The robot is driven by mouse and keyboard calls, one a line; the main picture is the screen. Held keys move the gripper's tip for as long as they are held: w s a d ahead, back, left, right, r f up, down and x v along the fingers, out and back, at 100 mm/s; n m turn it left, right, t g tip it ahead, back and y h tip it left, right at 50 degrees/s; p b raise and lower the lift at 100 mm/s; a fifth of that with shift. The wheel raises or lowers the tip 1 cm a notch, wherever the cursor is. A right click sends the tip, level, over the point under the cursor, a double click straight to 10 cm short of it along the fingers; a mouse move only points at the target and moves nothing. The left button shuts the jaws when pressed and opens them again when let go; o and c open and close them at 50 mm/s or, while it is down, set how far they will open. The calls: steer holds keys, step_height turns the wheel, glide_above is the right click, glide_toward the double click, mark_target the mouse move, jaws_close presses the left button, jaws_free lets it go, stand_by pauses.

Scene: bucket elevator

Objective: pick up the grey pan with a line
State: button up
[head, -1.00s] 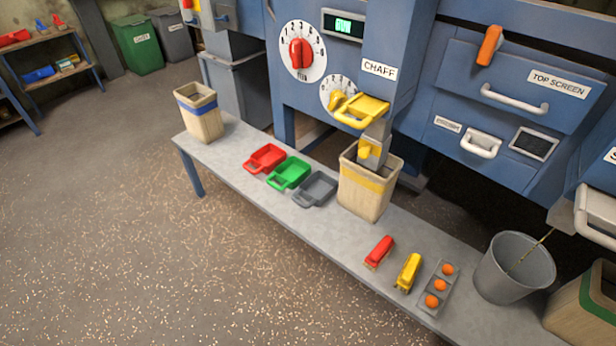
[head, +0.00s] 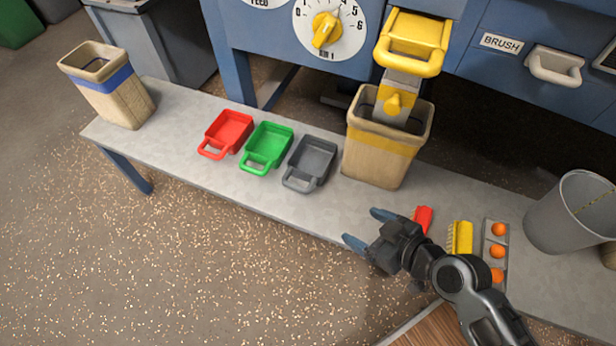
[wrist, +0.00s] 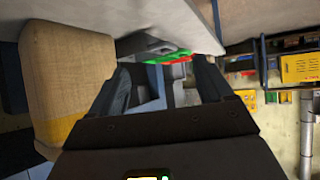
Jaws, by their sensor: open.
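The grey pan (head: 314,157) lies flat on the bench, its loop handle toward the bench's front edge. I cannot make out a line on it. It stands at the right end of a row with a green pan (head: 269,145) and a red pan (head: 230,130). My gripper (head: 368,229) is open and empty, in front of the bench edge, to the right of and nearer than the grey pan, apart from it. In the wrist view the grey pan (wrist: 147,47) shows small and edge-on beyond the fingers, with green and red beside it.
A yellow-banded bin (head: 378,165) stands right of the grey pan, under a yellow-handled chute. A blue-banded bin (head: 110,88) is at the bench's left end. Red and yellow brushes, a tray of orange balls (head: 497,252) and a grey bucket (head: 572,215) are to the right.

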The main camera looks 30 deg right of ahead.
mark_target(290, 175)
steer(key=w+f+b, duration=0.1)
steer(key=w, duration=0.1)
steer(key=w+f+n+y+b, duration=0.1)
steer(key=w+f, duration=0.1)
steer(key=w, duration=0.1)
steer(key=w+f+y+b, duration=0.1)
steer(key=w+f, duration=0.1)
steer(key=w, duration=0.1)
steer(key=shift+d+n, duration=0.15)
steer(key=shift+n, duration=0.15)
steer(key=w+n+y+b, duration=0.1)
steer(key=w, duration=0.1)
steer(key=w+n+y+b, duration=0.1)
steer(key=w, duration=0.2)
steer(key=w+n+y+b, duration=0.1)
steer(key=w+b, duration=0.1)
steer(key=w, duration=0.1)
steer(key=shift+w+r, duration=0.2)
steer(key=shift+r, duration=0.15)
steer(key=shift+y, duration=0.3)
steer(key=shift+b+x, duration=0.75)
steer(key=shift+x, duration=3.1)
steer(key=shift+w+r, duration=0.1)
steer(key=shift+r, duration=0.05)
steer(key=shift+c, duration=0.2)
steer(key=c, duration=0.9)
